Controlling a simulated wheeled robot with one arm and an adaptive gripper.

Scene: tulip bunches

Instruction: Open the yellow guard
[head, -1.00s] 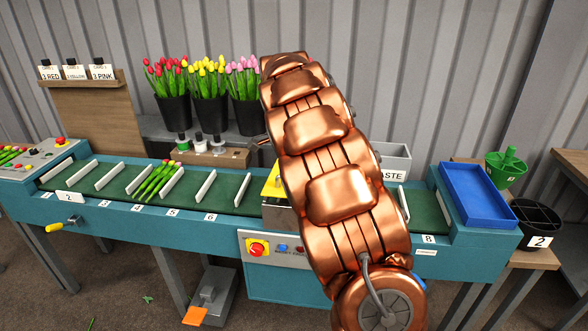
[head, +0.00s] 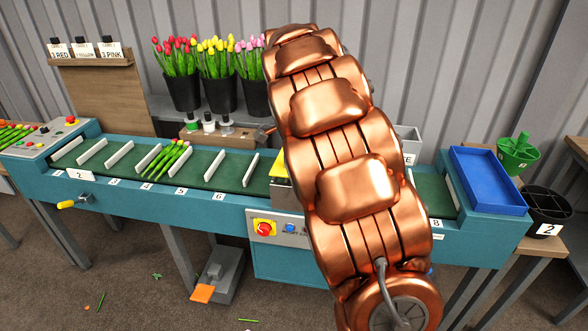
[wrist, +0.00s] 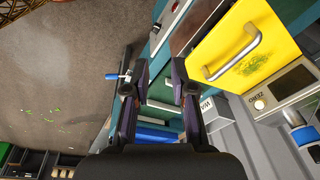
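In the head view only a yellow sliver of the guard (head: 281,168) shows; my copper arm hides the rest. My gripper (wrist: 160,78) is open and empty in the wrist view, its two dark fingers apart. The handle lies to the right of the fingers and does not touch them. My gripper is hidden in the head view.
The teal conveyor (head: 130,205) has white dividers and a tulip bunch (head: 167,160). A red stop button (head: 264,229) is on its front. A blue tray (head: 487,180) sits at the right end. Flower buckets (head: 215,90) stand behind. A small panel (wrist: 280,92) adjoins the guard.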

